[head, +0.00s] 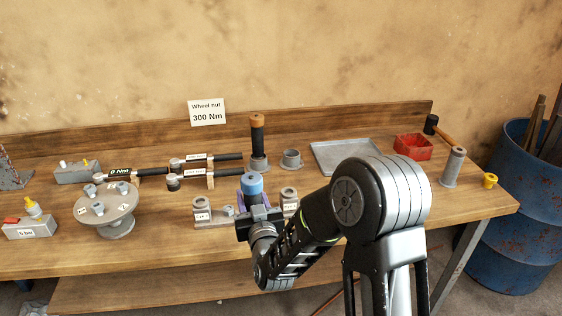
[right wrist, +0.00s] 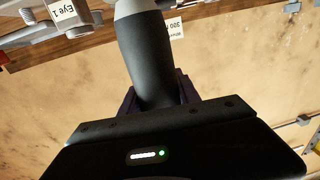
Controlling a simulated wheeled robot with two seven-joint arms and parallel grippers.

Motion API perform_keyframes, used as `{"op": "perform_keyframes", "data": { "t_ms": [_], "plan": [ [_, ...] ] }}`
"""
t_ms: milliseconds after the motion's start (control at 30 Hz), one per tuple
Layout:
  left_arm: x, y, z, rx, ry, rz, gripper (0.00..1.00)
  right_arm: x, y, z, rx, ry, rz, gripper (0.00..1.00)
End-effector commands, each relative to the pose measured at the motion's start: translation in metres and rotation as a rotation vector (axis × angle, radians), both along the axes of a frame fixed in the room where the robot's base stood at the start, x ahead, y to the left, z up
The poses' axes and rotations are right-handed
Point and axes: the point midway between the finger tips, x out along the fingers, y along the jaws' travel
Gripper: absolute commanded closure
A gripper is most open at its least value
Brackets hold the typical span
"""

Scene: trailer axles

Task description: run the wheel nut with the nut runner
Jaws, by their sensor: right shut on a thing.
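My right gripper (head: 258,213) is shut on a dark-bodied, blue-capped tool (head: 252,184), which looks like a nut runner, upright over the front middle of the bench. In the right wrist view the jaws (right wrist: 160,98) close around its black grip (right wrist: 148,60), below a grey collar. The tool's working end is hidden by the gripper in the head view. A grey round hub (head: 117,227) with several studs and nuts (head: 98,208) and small labels stands at the left; I cannot tell which is the wheel nut. My left gripper is not in view.
An orange-capped tool (head: 257,140) stands in a holder beside an empty grey cup (head: 291,160). Torque wrenches (head: 213,158) lie on rests behind. Labelled eye posts (head: 202,209) flank my gripper. A grey tray (head: 345,155), red bin (head: 412,146) and grey post (head: 453,167) are at right.

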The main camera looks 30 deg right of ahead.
Motion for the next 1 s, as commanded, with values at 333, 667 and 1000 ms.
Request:
{"op": "perform_keyframes", "data": {
  "t_ms": [333,667,1000],
  "plan": [
    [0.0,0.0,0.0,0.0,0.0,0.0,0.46,-0.01,0.07,-0.047,-0.001,-0.003,0.221,1.0],
    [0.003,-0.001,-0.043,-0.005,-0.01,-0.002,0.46,-0.01,0.075,-0.095,-0.001,-0.007,0.239,1.0],
    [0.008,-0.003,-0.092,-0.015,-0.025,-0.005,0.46,-0.01,0.075,-0.147,-0.002,-0.008,0.238,1.0]
  ]
}}
